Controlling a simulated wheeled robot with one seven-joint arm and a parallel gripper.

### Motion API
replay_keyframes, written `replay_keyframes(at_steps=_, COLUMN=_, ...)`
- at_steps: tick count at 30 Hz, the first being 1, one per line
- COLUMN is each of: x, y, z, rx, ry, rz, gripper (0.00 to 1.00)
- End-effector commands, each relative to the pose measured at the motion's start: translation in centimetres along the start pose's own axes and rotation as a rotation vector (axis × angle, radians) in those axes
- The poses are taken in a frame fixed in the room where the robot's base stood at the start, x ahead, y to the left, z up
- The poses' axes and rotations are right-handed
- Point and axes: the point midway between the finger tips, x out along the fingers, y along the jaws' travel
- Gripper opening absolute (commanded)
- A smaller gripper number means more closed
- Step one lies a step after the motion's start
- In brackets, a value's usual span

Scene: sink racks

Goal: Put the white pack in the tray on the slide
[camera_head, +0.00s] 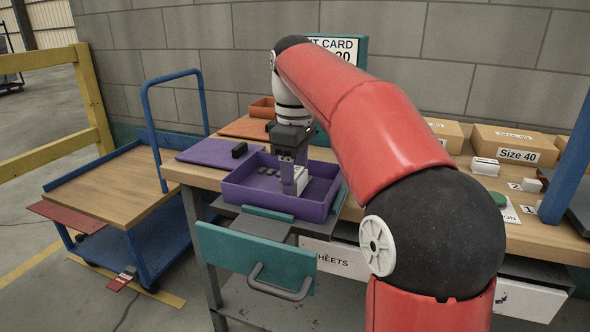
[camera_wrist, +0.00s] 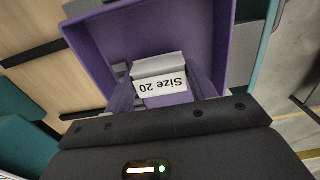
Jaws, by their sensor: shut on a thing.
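The white pack (camera_wrist: 160,83), labelled "Size 20", is between the fingers of my gripper (camera_wrist: 163,88) in the wrist view. In the head view the white pack (camera_head: 299,182) is low in the purple tray (camera_head: 304,208), with my gripper (camera_head: 294,172) shut on it from above. Whether the pack touches the tray floor I cannot tell. The tray also shows around the pack in the wrist view (camera_wrist: 100,45). It sits on a grey slide (camera_head: 258,226) at the table's front edge. Several dark grey pieces (camera_head: 268,171) lie in the tray.
Orange trays (camera_head: 246,128) are behind. Cardboard boxes (camera_head: 508,146) and small white packs (camera_head: 485,166) stand at the right. A blue cart (camera_head: 125,215) stands left.

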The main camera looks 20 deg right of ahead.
Motion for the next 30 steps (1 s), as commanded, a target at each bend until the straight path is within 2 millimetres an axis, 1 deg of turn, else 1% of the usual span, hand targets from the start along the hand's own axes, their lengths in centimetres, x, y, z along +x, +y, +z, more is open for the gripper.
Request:
replay_keyframes(at_steps=8, x=0.0, y=0.0, z=0.0, rx=0.0, ry=0.0, rz=0.0, gripper=0.29)
replay_keyframes(at_steps=26, x=1.2, y=0.0, z=0.0, rx=0.0, ry=-0.001, rz=0.0, gripper=0.29)
replay_keyframes(at_steps=27, x=1.1, y=0.0, z=0.0, rx=0.0, ry=0.0, rz=0.0, gripper=0.58)
replay_keyframes(at_steps=30, x=1.1, y=0.0, z=0.0, rx=0.0, ry=0.0, rz=0.0, gripper=0.71)
